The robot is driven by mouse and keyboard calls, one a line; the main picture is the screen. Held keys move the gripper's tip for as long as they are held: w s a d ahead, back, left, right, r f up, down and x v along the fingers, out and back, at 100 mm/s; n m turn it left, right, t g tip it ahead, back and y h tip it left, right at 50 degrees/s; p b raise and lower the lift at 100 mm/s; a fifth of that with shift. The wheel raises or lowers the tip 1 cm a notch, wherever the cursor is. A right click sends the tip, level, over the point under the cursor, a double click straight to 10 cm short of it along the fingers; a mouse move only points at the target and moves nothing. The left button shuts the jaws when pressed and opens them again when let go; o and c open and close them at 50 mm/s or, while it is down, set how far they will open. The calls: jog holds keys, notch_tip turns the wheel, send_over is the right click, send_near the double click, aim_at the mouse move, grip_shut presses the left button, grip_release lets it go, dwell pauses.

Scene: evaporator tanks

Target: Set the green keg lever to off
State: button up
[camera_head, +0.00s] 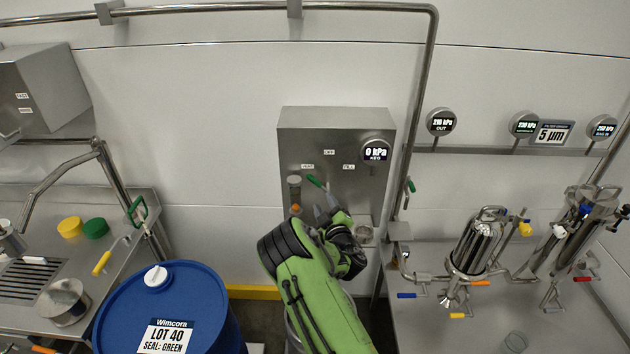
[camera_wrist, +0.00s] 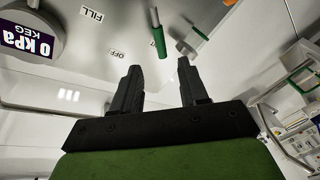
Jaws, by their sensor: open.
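The keg lever (camera_head: 316,182) has a green grip and sits on the front of a grey metal box (camera_head: 335,122). In the head view its grip points up and left, toward the left label, away from the OFF label (camera_head: 329,152). The lever also shows in the wrist view (camera_wrist: 158,40), just beyond my fingertips, with the OFF label (camera_wrist: 117,53) left of it. My gripper (camera_head: 327,207) is just below the lever in the head view. In the wrist view my gripper (camera_wrist: 160,72) has its fingers apart with nothing between them. The lever's pivot is hard to make out.
The keg gauge (camera_head: 375,151) reads 0 kPa. The FILL label (camera_head: 349,168) is right of the lever. A vertical pipe with another green handle (camera_head: 410,186) stands right of the box. A blue drum (camera_head: 215,300) stands at lower left. The wall left of the box is clear.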

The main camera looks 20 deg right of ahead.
aim_at(315, 183)
jog(key=w, duration=0.4)
jog(key=w+d, duration=0.1)
jog(key=w, duration=0.6)
jog(key=shift+w+d, duration=0.25)
jog(key=shift+w, duration=0.15)
grip_shut()
